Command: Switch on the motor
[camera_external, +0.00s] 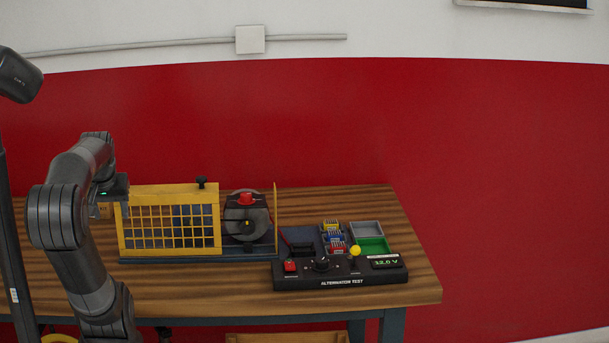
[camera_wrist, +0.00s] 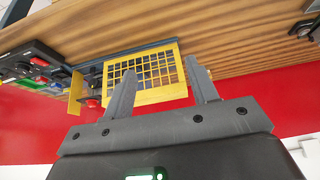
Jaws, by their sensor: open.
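The motor unit stands on the table, with a yellow mesh guard (camera_external: 170,219) beside a round grey disc (camera_external: 233,222) that has a red cap (camera_external: 246,198) on top. In front of it is a black control box (camera_external: 340,284) marked ALTERNATOR TEST. The box carries a red switch (camera_external: 290,267), a black knob (camera_external: 321,264), a yellow-tipped lever (camera_external: 355,251) and a display (camera_external: 385,262) reading 12.0 V. My gripper (camera_external: 108,205) is at the guard's left end, apart from the control box. In the wrist view my gripper (camera_wrist: 160,68) is open and empty, with the guard (camera_wrist: 155,94) beyond its fingers.
A green tray (camera_external: 373,244) and a grey tray (camera_external: 366,229) sit behind the control box, beside small blue, yellow and red parts (camera_external: 333,238). A black knob (camera_external: 202,182) tops the guard. The table's front right (camera_external: 415,290) is bare wood.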

